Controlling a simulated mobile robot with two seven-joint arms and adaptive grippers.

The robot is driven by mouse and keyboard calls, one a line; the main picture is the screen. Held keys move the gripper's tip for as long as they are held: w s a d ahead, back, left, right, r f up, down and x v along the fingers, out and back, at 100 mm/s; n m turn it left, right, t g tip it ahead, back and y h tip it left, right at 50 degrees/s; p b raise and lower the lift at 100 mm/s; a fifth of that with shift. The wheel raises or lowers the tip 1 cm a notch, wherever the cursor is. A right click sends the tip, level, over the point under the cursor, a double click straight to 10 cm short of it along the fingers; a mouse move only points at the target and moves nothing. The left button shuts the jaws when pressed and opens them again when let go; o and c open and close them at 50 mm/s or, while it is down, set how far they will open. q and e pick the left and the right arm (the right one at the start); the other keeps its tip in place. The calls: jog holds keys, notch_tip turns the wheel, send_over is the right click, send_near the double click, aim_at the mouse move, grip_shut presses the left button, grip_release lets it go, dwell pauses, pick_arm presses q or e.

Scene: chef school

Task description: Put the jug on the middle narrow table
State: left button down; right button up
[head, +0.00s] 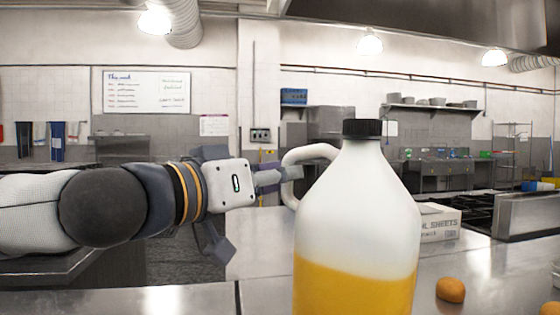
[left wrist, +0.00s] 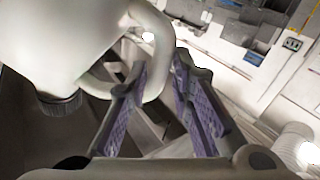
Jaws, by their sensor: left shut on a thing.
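The jug (head: 357,215) is large and white with a black cap, with yellow-orange contents in its lower part. It stands upright close in front of me in the head view. Its base is cut off by the lower edge, so I cannot tell whether it rests on anything. My left gripper (head: 284,176) comes from the left and is shut on the jug's handle. In the left wrist view the handle (left wrist: 160,55) passes between the purple-padded fingers (left wrist: 160,88). Steel tabletops (head: 262,262) lie below and behind the jug; which is the middle narrow table, I cannot tell. My right gripper is out of view.
An orange fruit (head: 451,290) lies on the steel top right of the jug. A white labelled box (head: 440,222) stands behind it, near a stove (head: 468,209). The steel top left of the jug looks clear.

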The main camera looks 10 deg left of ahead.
pick_arm(q)
jog(key=w+f+b, duration=0.2)
jog(key=w+f, duration=0.1)
jog(key=f, duration=0.3)
jog(key=shift+w+a+f, duration=0.15)
jog(key=shift+a+f, duration=0.1)
jog(key=shift+f, duration=0.05)
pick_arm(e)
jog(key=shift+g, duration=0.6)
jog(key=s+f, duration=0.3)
pick_arm(q)
jog(key=c, duration=1.4)
grip_release()
jog(key=shift+f, duration=0.25)
jog(key=shift+c, duration=0.2)
